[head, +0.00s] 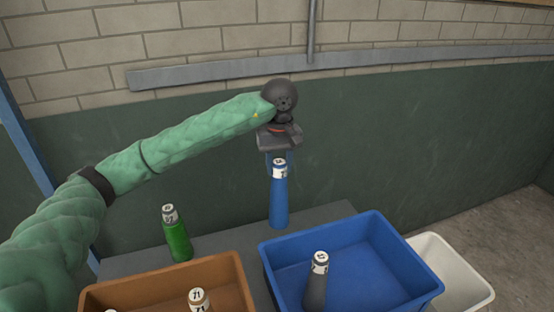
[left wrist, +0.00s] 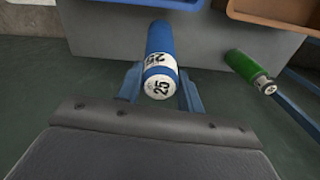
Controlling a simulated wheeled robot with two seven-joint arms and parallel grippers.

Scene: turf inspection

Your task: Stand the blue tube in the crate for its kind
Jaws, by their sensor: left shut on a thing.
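My left gripper (head: 279,160) points down and is shut on the upper end of the blue tube (head: 279,203). The tube is upright, with a white label band marked 25 at its top, and it also shows between the fingers in the left wrist view (left wrist: 160,48). I cannot tell whether its foot touches the grey table (head: 232,232). The blue crate (head: 408,265) is in front and to the right, holding one grey tube (head: 316,285). The brown crate (head: 240,272) is at front left. My right gripper is not in view.
A green tube (head: 178,238) stands on the table behind the brown crate. The brown crate holds tubes with white-labelled tops, one of them marked 71 (head: 199,300). A white crate (head: 462,278) is at the far right. A dark green wall (head: 400,150) rises behind the table.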

